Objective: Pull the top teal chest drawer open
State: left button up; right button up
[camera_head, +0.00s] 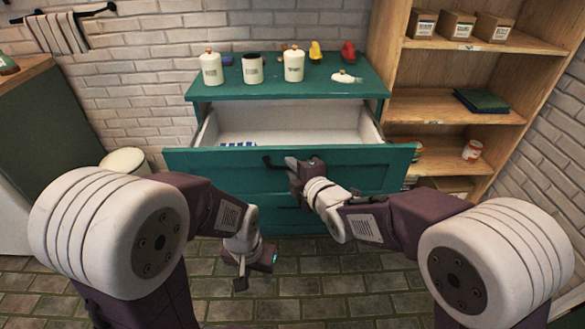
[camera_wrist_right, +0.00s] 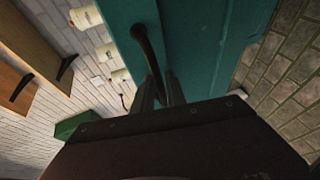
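The teal chest (camera_head: 262,91) stands against the back wall. Its top drawer (camera_head: 215,160) is pulled out toward me, showing a white interior with a small blue-and-white item (camera_head: 237,144) at the left. My right gripper (camera_head: 291,164) is at the dark curved handle (camera_head: 268,160) on the drawer front. In the right wrist view, the fingers (camera_wrist_right: 160,92) close around one end of the handle (camera_wrist_right: 147,48). My left gripper (camera_head: 241,278) hangs low in front of the chest, pointing down, away from the drawer; its finger gap is unclear.
A wooden shelf (camera_head: 455,105) stands close at the right. A round pale bin (camera_head: 124,161) is at the left. The tiled floor in front is clear.

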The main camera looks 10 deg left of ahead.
jog(key=p+v, duration=0.1)
jog(key=v, duration=0.8)
jog(key=shift+p, duration=0.3)
